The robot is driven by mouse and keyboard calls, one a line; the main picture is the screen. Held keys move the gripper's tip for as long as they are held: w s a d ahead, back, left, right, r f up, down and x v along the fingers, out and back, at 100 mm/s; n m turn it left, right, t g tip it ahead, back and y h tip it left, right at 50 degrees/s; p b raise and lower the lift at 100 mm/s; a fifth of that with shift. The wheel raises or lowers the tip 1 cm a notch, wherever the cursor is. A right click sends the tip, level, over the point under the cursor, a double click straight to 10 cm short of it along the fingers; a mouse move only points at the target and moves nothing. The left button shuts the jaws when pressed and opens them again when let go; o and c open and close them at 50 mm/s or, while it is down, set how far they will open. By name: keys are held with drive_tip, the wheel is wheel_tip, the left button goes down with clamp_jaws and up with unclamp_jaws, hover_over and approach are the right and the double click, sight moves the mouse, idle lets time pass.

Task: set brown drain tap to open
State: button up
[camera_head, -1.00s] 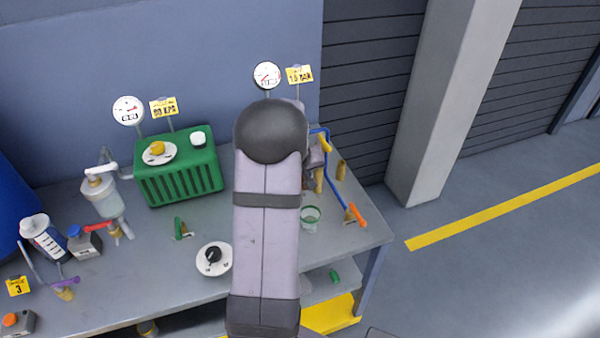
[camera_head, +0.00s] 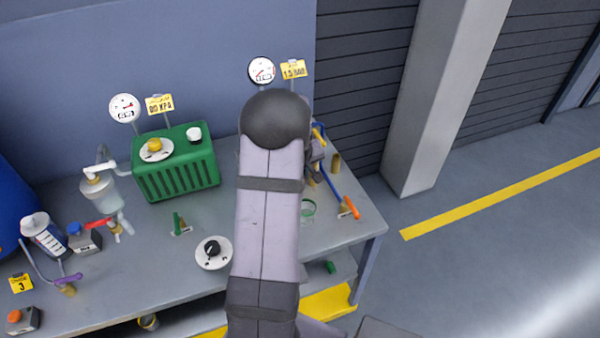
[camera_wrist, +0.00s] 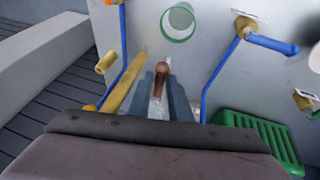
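In the wrist view, a brown handle with a rounded end (camera_wrist: 162,70), which looks like the drain tap, stands between the fingers of my gripper (camera_wrist: 161,84). The two grey-blue fingers lie on either side of it. A thin pale gap shows beside the handle, so the fingers look open around it, not clamped. The tap's base and its setting are hidden by the fingers. In the head view my arm covers the brown tap and my gripper.
A green-rimmed cup (camera_wrist: 180,22) stands close beyond the handle. Blue pipes (camera_wrist: 221,72), a blue-handled tap (camera_wrist: 270,42) and a yellow bar (camera_wrist: 124,82) flank the gripper. The green ribbed box (camera_head: 178,170) and a black-knobbed dial (camera_head: 213,252) are left of my arm.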

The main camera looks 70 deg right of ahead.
drive_tip(key=shift+o, duration=1.1)
drive_tip(key=b+v, duration=0.3)
drive_tip(key=v, duration=0.4)
drive_tip(key=shift+a+r, duration=0.1)
